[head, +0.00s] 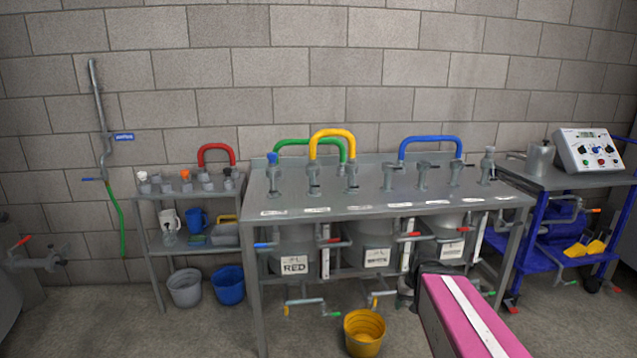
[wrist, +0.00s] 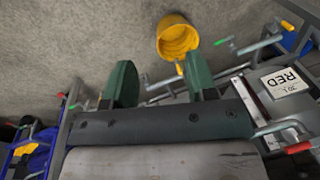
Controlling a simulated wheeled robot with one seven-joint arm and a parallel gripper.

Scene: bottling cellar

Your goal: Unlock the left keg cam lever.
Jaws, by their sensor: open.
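The left keg (head: 295,241) stands under the steel bench with a white RED label (head: 294,265). A blue-handled lever (head: 266,245) is at its upper left and a red-handled lever (head: 331,241) at its upper right. I cannot tell which lever is the cam lever. In the wrist view the RED label (wrist: 287,79) is at the right edge, with a red-handled lever (wrist: 298,148) below it. My gripper (wrist: 160,65) is open and empty, its two green fingers apart, left of the label and touching no lever. In the head view its fingers are hidden.
A yellow bucket (head: 364,333) stands on the floor before the bench (head: 375,204); it also shows in the wrist view (wrist: 181,40). Low pipes with green-handled valves (head: 331,313) stick out below the kegs. A blue cart (head: 540,240) stands right, a grey shelf (head: 188,192) left.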

